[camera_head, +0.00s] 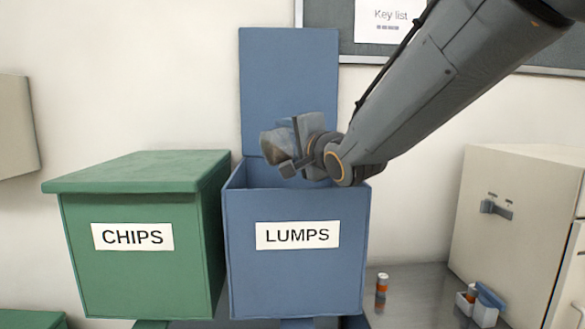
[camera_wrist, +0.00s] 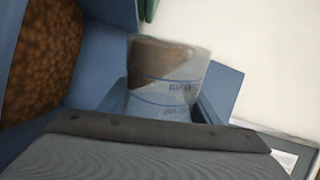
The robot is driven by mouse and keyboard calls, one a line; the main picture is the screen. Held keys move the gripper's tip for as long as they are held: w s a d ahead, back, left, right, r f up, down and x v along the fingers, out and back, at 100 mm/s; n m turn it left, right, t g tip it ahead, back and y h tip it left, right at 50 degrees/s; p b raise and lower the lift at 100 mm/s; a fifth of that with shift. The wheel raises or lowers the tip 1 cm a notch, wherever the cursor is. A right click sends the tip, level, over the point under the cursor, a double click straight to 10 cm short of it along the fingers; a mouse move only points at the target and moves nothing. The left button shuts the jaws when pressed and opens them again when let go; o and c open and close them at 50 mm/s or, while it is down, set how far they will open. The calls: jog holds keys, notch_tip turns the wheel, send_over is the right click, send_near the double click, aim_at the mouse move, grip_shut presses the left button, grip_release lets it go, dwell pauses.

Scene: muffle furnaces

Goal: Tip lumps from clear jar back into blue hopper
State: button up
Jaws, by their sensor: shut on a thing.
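The blue hopper (camera_head: 290,285), labelled LUMPS, stands in the middle of the head view with its lid (camera_head: 288,85) raised behind it. My gripper (camera_head: 303,150) is above the hopper's open mouth, shut on the clear jar (camera_head: 315,127). The jar is tipped well over on its side, its far end pointing left, with brown matter at that end. In the wrist view the jar (camera_wrist: 172,95) has blue marking lines and brown matter near its end. Brown lumps (camera_wrist: 45,55) fill the hopper at the left of that view. Whether lumps are falling is not clear.
A green bin (camera_head: 140,270) labelled CHIPS, lid shut, stands close on the hopper's left. A beige furnace (camera_head: 520,220) stands at the right. A small orange-and-grey cylinder (camera_head: 381,290) and a white holder (camera_head: 484,312) with small items rest on the grey bench (camera_head: 415,300).

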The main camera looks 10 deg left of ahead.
jog(key=shift+w+d+r+m+p, duration=0.1)
jog(key=shift+d+r+m+p, duration=0.05)
jog(key=shift+m+p, duration=0.45)
jog(key=shift+w+d+m, duration=0.1)
jog(key=shift+d+m, duration=0.05)
jog(key=shift+m, duration=0.35)
jog(key=shift+p, duration=0.4)
jog(key=shift+w+d+r+m+p, duration=0.1)
jog(key=shift+w+d+m+p, duration=0.05)
jog(key=shift+m+p, duration=0.45)
jog(key=shift+m, duration=0.3)
jog(key=shift+w+d+m+p, duration=0.1)
jog(key=shift+d+m+p, duration=0.1)
jog(key=shift+m+p, duration=0.35)
jog(key=shift+w+d+m+p, duration=0.1)
jog(key=shift+m+p, duration=0.15)
jog(key=shift+p, duration=0.05)
jog(key=shift+w+d+m+p, duration=0.1)
jog(key=shift+m+p, duration=0.25)
jog(key=shift+m, duration=0.05)
